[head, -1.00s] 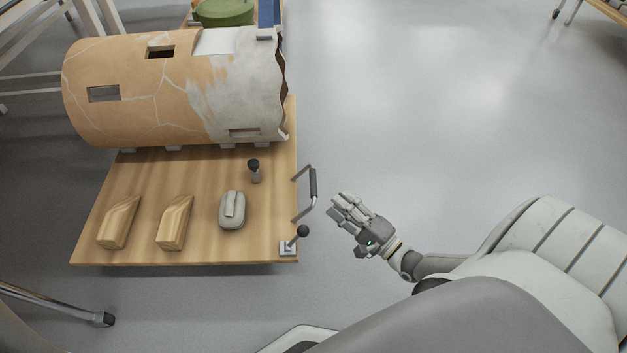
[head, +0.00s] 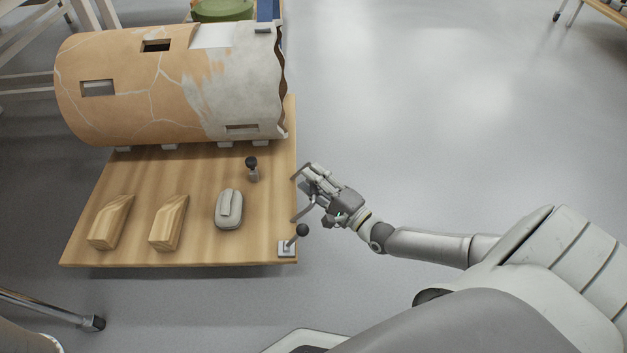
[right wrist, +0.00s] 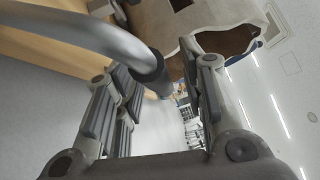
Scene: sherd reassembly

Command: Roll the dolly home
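The dolly (head: 200,175) is a wooden deck on the left of the head view. Its metal push handle (head: 304,210) stands out from the right edge, mostly covered by my right gripper (head: 316,178). In the right wrist view the handle (right wrist: 95,27) reaches in from the upper left, its dark grip section lying between the spread fingers of my right gripper (right wrist: 160,98). The fingers look open around it, not closed on it. A large cracked tan and grey cylinder (head: 130,75) lies on its side on the deck. My left gripper is out of view.
The deck carries two wooden wedges (head: 110,222) (head: 168,222), a grey pouch-like object (head: 229,208), a black-knobbed peg (head: 252,168) and a knobbed lever (head: 288,247) at the corner. Metal legs (head: 50,308) stand lower left. The floor (head: 430,110) to the right is clear.

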